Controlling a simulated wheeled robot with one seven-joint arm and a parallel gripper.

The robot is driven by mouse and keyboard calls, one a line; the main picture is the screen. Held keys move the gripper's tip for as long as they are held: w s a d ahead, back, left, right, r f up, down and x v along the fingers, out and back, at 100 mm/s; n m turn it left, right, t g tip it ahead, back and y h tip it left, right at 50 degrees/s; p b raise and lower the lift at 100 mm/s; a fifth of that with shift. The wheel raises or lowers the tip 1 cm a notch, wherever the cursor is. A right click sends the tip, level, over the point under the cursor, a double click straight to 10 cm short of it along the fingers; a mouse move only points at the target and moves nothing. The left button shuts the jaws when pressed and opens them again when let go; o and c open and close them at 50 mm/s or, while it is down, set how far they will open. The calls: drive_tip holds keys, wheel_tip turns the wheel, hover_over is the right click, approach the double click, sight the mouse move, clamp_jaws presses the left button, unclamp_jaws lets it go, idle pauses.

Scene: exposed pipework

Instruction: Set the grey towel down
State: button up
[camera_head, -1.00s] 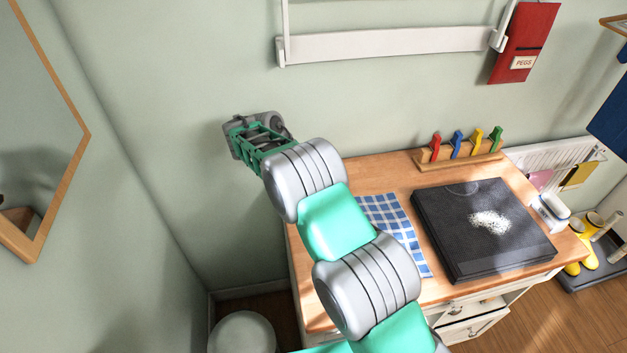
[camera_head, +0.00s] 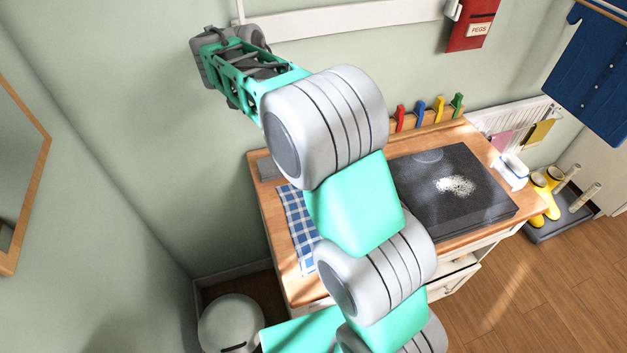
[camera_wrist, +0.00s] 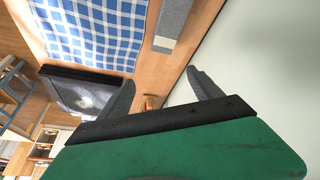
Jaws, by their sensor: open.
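The grey towel (camera_head: 268,168) lies as a small flat folded piece on the back left corner of the wooden worktop (camera_head: 268,217), partly hidden by my arm. In the wrist view the grey towel (camera_wrist: 174,22) lies on the wood beside the blue checked cloth (camera_wrist: 95,30), with a narrow strip of wood between them. My gripper (camera_wrist: 160,78) is open, with nothing between its fingers, and stands apart from the towel. In the head view the end of my arm is high against the wall, and its fingers are hard to make out.
The blue checked cloth also shows in the head view (camera_head: 298,225). A dark slab (camera_head: 440,205) with white powder fills the worktop's right side. A rack of coloured pegs (camera_head: 420,118) stands behind it. A white wall rail (camera_head: 340,20) runs above. A round white bin (camera_head: 230,325) stands below left.

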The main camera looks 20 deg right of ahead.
drive_tip(key=s+d+r+n+t+y, duration=0.1)
drive_tip(key=s+r+n, duration=0.2)
drive_tip(key=s, duration=0.3)
drive_tip(key=s+d+r+n+t+y, duration=0.1)
drive_tip(key=s+r+n, duration=0.1)
drive_tip(key=s+n, duration=0.3)
drive_tip(key=s+a+f+n+y, duration=0.1)
drive_tip(key=s+n, duration=0.1)
drive_tip(key=s, duration=0.4)
drive_tip(key=s+a+f+n+t+y, duration=0.1)
drive_tip(key=s+a+f+n, duration=0.1)
drive_tip(key=s, duration=0.5)
drive_tip(key=shift+s+a+f, duration=0.15)
drive_tip(key=shift+a+f, duration=0.1)
drive_tip(key=shift+f, duration=0.05)
